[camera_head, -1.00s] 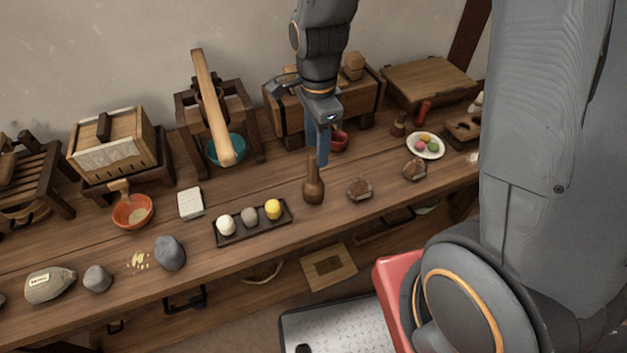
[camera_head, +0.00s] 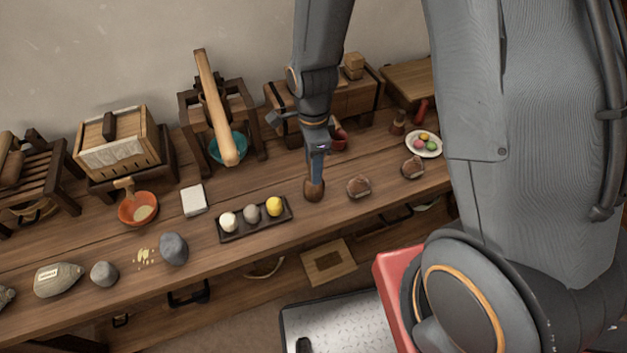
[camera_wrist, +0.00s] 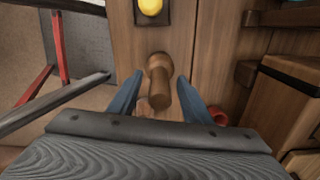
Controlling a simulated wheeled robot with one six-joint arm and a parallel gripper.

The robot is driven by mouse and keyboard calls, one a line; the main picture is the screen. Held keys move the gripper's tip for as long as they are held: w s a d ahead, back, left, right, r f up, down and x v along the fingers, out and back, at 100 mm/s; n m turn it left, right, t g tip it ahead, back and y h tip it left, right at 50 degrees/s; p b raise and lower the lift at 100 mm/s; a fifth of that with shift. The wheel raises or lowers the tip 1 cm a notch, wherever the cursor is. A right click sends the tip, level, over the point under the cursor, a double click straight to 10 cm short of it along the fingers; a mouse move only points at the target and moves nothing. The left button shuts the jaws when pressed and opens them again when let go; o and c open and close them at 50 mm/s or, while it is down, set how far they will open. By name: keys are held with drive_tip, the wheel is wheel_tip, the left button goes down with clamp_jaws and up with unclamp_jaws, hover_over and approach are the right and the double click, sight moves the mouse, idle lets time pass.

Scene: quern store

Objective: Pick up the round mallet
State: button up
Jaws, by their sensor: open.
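The round mallet (camera_head: 314,190) stands upright on the wooden bench, with a rounded brown head at the bottom and its handle pointing up. In the head view my gripper (camera_head: 318,165) is down at the handle and hides most of it. In the wrist view the mallet (camera_wrist: 160,82) stands between the two blue fingers of my gripper (camera_wrist: 156,95). The fingers are open, one on each side, with a gap showing beside the handle.
A dark tray (camera_head: 235,234) with several balls lies left of the mallet. Brown lumps (camera_head: 359,186) lie to its right, then a plate (camera_head: 410,147) of coloured balls. A wooden chest (camera_head: 352,103) stands behind. The bench front edge is close.

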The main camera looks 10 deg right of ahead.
drive_tip(key=shift+f, duration=0.45)
clamp_jaws()
drive_tip(key=shift+r, duration=0.1)
